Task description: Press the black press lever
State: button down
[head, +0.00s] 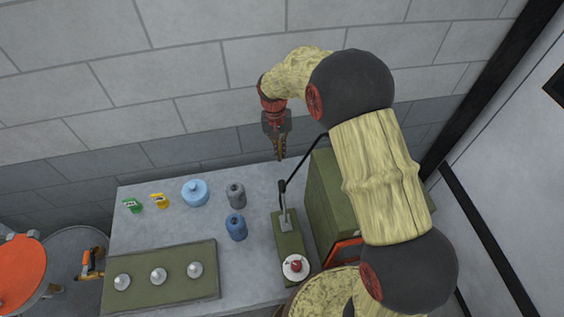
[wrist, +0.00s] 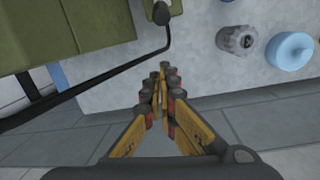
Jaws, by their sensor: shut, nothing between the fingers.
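The black press lever (head: 282,187) stands over a narrow olive press (head: 289,243) on the workbench in the head view. A dark rounded end and a bent black rod (wrist: 168,38) show at the top of the wrist view; I cannot tell if the rod is part of the lever. My gripper (head: 280,156) is shut and empty, pointing down above and behind the lever, near the wall. In the wrist view my fingertips (wrist: 164,74) are together, close to the rod and apart from the dark end.
A large olive box (head: 328,195) stands right of the press. A white dish with a red knob (head: 296,266) is at the press's front.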

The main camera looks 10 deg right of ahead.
jog(key=s+f+b, duration=0.2)
jog(key=s+f, duration=0.2)
jog(key=f, duration=0.3)
jog(key=shift+s+f, duration=0.2)
jog(key=shift+s, duration=0.05)
jog(key=shift+a+r+b, duration=0.1)
jog(key=shift+b, duration=0.25)
